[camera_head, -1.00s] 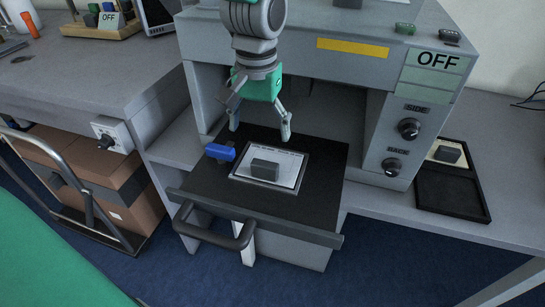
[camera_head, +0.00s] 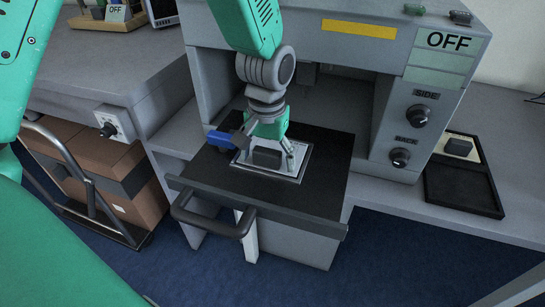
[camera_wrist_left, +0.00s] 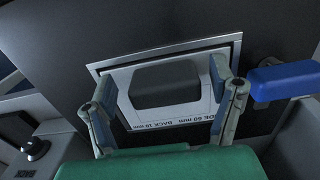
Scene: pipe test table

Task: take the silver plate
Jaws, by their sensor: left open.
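A flat silver-rimmed plate (camera_head: 270,175) with a white printed face lies on the dark shelf of the grey machine. A dark grey block (camera_head: 266,158) sits on its face. My left gripper (camera_head: 268,164) is low over the plate, open, with its fingers on either side of the block. In the left wrist view, the silver rim (camera_wrist_left: 160,55) and the block (camera_wrist_left: 166,84) lie between and beyond the open fingers. Contact with the block or plate cannot be told. The gripper hides the plate's far part in the head view. My right gripper is not in view.
A blue clamp-like piece (camera_head: 221,139) is close to the plate's left edge. The shelf's bar handle (camera_head: 212,218) sticks out in front. Machine walls flank the shelf; the knob panel (camera_head: 411,135) is at right. A black tray (camera_head: 462,188) lies farther right.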

